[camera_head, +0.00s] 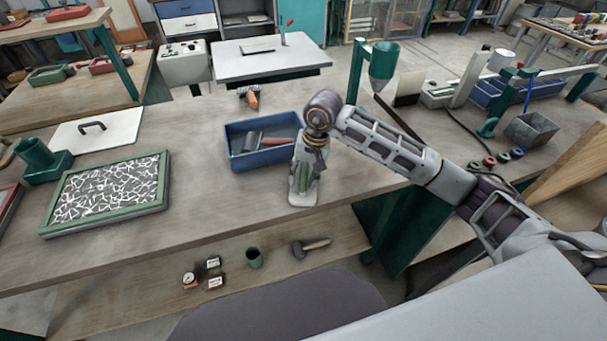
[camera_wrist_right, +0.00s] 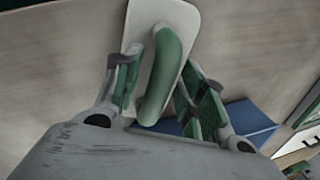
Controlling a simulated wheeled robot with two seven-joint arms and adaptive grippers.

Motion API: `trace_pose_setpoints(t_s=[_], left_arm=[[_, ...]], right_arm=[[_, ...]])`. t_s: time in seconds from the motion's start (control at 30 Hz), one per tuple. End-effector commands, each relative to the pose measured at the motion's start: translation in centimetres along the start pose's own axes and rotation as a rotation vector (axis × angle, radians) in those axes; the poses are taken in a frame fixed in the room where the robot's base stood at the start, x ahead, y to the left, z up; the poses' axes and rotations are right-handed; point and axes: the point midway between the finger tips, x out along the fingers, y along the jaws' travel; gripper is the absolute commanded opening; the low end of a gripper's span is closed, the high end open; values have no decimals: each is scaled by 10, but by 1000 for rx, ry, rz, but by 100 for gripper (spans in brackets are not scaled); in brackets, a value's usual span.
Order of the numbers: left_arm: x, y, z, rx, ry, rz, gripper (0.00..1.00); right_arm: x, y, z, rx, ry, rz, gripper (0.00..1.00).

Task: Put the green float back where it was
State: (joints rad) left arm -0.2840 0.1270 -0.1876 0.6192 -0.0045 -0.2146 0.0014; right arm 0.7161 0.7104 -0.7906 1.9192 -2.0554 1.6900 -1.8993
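The green float has a pale flat plate (camera_head: 303,199) and a curved green handle (camera_wrist_right: 166,70). In the head view it is near the bench's front edge, just right of the blue tray (camera_head: 240,163). My right gripper (camera_head: 305,180) is above it, pointing down. In the right wrist view the gripper's two fingers (camera_wrist_right: 158,80) stand on either side of the handle. They look apart, with a gap on the left and the right finger close to the handle. Whether the plate touches the bench is hard to tell. My left gripper is not in view.
The blue tray holds tools with dark and reddish parts. A green-framed panel (camera_head: 45,228) of white fibres lies on the left of the bench (camera_head: 200,215). A white board with a black handle (camera_head: 92,127) lies behind it. A green funnel (camera_head: 384,62) stands behind my right arm.

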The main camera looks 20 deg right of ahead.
Motion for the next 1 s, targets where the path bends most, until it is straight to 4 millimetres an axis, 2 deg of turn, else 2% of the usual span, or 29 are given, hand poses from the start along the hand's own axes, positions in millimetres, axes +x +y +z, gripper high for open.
trace_pose_setpoints(t_s=[0.53, 1.0], left_arm=[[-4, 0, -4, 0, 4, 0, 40], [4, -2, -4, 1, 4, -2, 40]], right_arm=[[-5, -1, 0, 0, 1, 0, 41], [-58, 0, -1, 0, 4, 0, 41]])
